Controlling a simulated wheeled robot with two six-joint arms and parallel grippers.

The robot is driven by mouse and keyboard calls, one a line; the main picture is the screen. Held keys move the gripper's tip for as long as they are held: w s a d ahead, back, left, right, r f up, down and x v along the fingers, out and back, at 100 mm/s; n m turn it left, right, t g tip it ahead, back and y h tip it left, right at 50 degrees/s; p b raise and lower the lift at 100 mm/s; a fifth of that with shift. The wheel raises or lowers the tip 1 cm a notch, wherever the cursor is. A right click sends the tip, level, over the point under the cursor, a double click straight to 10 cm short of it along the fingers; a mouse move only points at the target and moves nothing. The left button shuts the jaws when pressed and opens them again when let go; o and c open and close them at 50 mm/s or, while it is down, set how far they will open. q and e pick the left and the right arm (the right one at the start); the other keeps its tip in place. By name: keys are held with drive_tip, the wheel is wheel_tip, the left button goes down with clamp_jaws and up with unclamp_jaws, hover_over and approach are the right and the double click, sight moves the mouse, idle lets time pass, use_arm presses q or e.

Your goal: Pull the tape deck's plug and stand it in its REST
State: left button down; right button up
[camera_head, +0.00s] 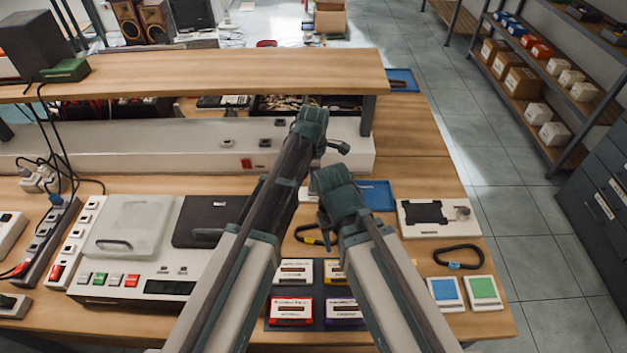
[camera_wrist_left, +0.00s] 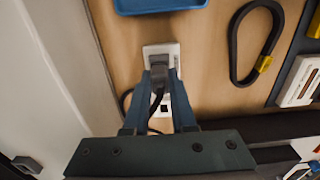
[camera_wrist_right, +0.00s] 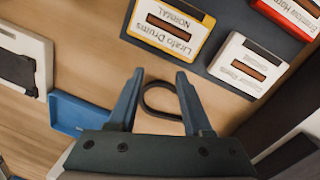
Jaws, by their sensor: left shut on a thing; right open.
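The tape deck (camera_head: 130,245) is the pale unit with coloured buttons at the left of the bench. In the left wrist view my left gripper (camera_wrist_left: 162,74) is shut on a dark plug (camera_wrist_left: 160,82) with a black cord. The plug is at a white block (camera_wrist_left: 161,49) with dark openings; I cannot tell if it is seated in it.
A power strip (camera_head: 45,250) with cords stands at the left edge. Cassettes (camera_head: 291,311) lie on a dark mat in front. A blue tray (camera_head: 378,195) lies behind my right gripper. A wooden shelf (camera_head: 220,72) spans the back.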

use_arm(q)
drive_tip(key=shift+f+b, duration=0.3)
drive_tip(key=shift+f, duration=0.05)
use_arm(e)
drive_tip(key=shift+f, duration=0.35)
idle(0.3)
use_arm(q)
drive_tip(key=c, duration=0.7)
unclamp_jaws()
drive_tip(key=shift+o, duration=0.2)
drive_tip(key=shift+r, duration=0.15)
use_arm(e)
drive_tip(key=shift+r, duration=0.1)
use_arm(q)
wheel_tip(320, 180, up, 14)
drive_tip(key=p, duration=1.3)
drive_tip(key=shift+f+p, duration=0.2)
drive_tip(key=shift+p, duration=0.2)
use_arm(e)
wheel_tip(320, 180, up, 14)
drive_tip(key=shift+f, duration=0.2)
use_arm(q)
drive_tip(key=shift+r, duration=0.1)
use_arm(e)
drive_tip(key=shift+r, duration=0.1)
